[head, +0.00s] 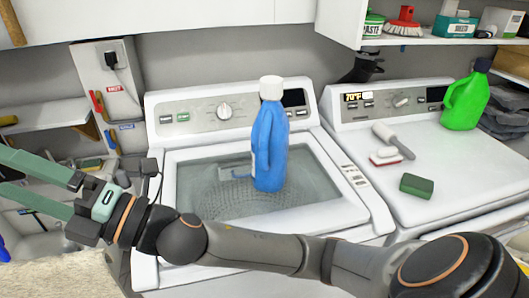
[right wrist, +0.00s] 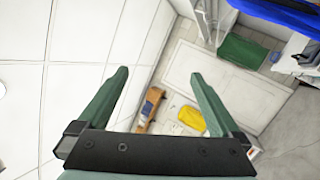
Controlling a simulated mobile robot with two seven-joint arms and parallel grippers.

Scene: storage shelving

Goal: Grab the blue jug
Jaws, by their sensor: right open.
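The blue jug (head: 270,148) has a white cap and stands upright on the glass lid of the left-hand washing machine (head: 158,222) in the head view. My right arm comes in from the right and stretches across the front of the machine, below the jug. My right gripper (head: 22,180) is at the far left, pointing left, away from the jug. Its green fingers are apart and empty. The right wrist view also shows this gripper (right wrist: 158,76) open, with no jug between the fingers. My left gripper is not in view.
A second white machine (head: 462,182) on the right holds a green jug (head: 464,100), a green sponge (head: 416,186) and brushes (head: 385,157). A shelf (head: 440,40) with supplies hangs above it. Shelving (head: 45,115) with tools stands at left, near my right gripper.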

